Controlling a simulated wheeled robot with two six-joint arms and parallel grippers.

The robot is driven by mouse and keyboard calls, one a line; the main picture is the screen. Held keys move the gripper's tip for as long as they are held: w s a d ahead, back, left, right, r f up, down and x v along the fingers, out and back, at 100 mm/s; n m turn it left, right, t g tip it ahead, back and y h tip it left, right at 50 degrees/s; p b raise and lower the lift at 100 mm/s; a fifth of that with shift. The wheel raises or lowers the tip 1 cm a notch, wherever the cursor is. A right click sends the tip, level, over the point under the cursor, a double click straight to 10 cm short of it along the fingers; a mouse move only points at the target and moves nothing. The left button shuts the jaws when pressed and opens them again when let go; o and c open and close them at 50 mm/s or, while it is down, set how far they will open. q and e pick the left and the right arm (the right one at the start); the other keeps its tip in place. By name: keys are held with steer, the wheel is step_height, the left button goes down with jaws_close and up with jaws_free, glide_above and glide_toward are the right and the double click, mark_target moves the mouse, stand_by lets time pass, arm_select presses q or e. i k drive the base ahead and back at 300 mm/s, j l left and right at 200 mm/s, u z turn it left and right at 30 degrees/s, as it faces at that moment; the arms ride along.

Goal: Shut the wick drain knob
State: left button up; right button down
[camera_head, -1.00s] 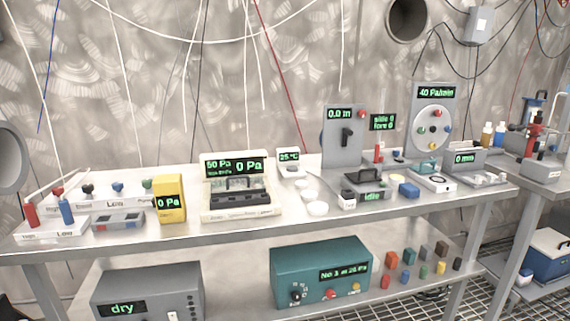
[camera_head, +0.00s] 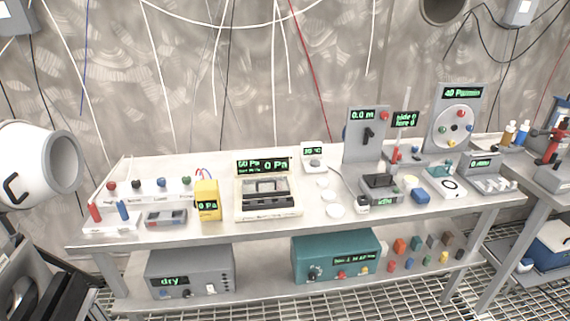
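No knob is legibly labelled as the wick drain, so I cannot tell which one it is. A white strip at the bench's left back carries a red knob (camera_head: 111,186), a black knob (camera_head: 136,184), a blue knob (camera_head: 161,182) and a green knob (camera_head: 186,181). In front of it, a white block holds a red upright handle (camera_head: 95,212) and a blue upright handle (camera_head: 122,210). A grey box reading "dry" (camera_head: 190,270) and a teal box with several knobs (camera_head: 335,256) sit on the lower shelf. Neither of my grippers is in view.
The steel bench (camera_head: 320,225) is crowded with instruments, including a yellow meter (camera_head: 207,200) and a dial panel (camera_head: 455,120). Grated floor shows below the bench.

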mark_target(186, 293)
steer(key=j+u, duration=0.1)
steer(key=u, duration=0.4)
steer(key=j+u, duration=0.1)
steer(key=u, duration=0.35)
